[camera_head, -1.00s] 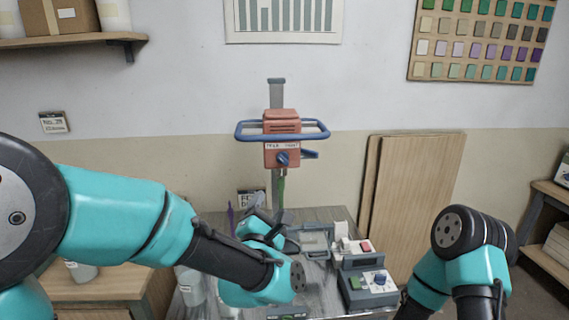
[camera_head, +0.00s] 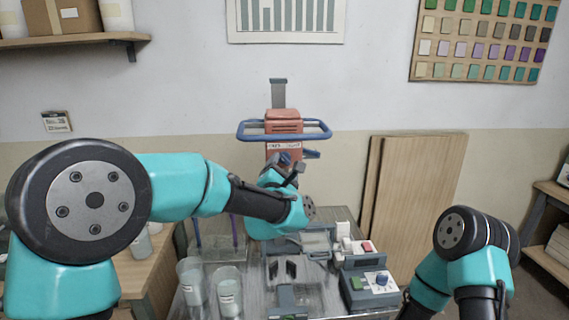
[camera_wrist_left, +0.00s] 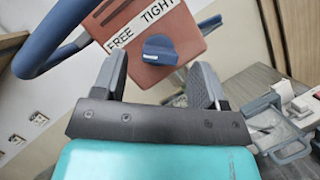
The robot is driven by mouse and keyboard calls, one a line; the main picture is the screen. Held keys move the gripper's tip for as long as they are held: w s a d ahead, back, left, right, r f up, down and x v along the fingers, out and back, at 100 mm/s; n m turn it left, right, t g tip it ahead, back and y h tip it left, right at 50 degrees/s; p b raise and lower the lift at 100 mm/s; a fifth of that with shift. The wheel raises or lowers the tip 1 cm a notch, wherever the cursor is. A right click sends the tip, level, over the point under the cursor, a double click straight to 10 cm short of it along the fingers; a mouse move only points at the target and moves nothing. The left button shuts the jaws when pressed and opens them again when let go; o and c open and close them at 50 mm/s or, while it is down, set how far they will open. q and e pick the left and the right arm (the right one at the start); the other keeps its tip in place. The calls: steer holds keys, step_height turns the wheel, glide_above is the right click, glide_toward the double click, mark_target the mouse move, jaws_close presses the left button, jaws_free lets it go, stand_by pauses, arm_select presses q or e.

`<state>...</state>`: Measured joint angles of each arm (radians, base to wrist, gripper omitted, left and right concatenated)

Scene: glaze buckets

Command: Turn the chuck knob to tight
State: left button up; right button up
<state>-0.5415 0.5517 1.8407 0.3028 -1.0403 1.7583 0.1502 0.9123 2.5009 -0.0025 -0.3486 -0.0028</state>
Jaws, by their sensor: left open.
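The chuck knob (camera_wrist_left: 160,50) is a blue bar-shaped knob on the red mixer head (camera_head: 283,126). A white label (camera_wrist_left: 143,24) beside it reads FREE and TIGHT. A pale mark shows at the knob's left end in the left wrist view, on the FREE side. My left gripper (camera_head: 287,170) is in front of the lower part of the mixer head. In the left wrist view its open fingers (camera_wrist_left: 160,72) show on either side of the knob, with nothing held; contact cannot be told. My right gripper is out of view.
A blue ring handle (camera_head: 243,135) surrounds the mixer head on its grey column (camera_head: 278,95). Wooden boards (camera_head: 420,200) lean at the right.

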arm_select(q)
steer(key=shift+x, duration=1.25)
steer(key=shift+c, duration=0.2)
steer(key=c, duration=0.9)
